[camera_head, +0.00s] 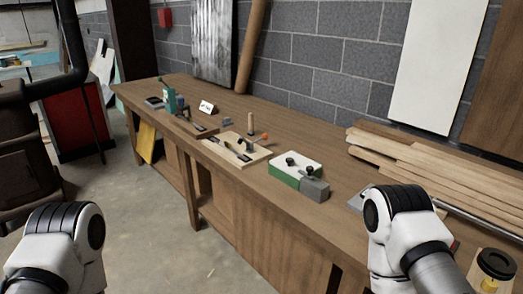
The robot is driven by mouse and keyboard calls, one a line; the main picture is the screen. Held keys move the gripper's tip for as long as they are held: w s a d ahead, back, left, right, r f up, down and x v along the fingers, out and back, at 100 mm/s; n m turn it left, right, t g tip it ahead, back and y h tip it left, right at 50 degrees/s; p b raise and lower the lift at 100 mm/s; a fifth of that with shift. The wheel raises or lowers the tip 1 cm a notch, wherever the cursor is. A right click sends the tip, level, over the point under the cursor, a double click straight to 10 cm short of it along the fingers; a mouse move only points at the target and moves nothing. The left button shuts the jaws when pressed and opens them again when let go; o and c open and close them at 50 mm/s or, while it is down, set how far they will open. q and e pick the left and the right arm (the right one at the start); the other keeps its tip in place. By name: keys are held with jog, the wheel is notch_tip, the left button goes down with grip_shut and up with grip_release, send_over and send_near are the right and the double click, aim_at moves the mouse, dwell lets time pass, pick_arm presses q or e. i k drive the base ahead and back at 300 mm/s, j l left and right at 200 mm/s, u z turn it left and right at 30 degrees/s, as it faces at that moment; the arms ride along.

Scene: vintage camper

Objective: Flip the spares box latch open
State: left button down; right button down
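A long wooden workbench (240,108) runs from the back left toward the lower right. A low green-and-white box (290,167) with dark knobs on top sits near its front edge, with a grey block (314,189) against its right end. I cannot tell whether this is the spares box, and no latch can be made out. A pale wooden board (222,150) with small tools and an upright peg lies to its left. Only links of my two arms show, at the lower left and lower right. Neither gripper shows.
Stacked planks (430,165) lie on the bench at right. A jar with a dark lid (496,264) stands at the lower right. A teal tool (170,100) and a small white card (207,107) are farther back. Concrete floor (150,225) is clear before the bench.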

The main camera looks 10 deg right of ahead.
aim_at(309, 169)
jog(key=i+j, duration=0.2)
jog(key=j, duration=0.15)
jog(key=i+j, duration=0.2)
jog(key=i+j+z, duration=0.1)
jog(key=j, duration=0.35)
jog(key=i+j, duration=0.25)
jog(key=j+z, duration=0.05)
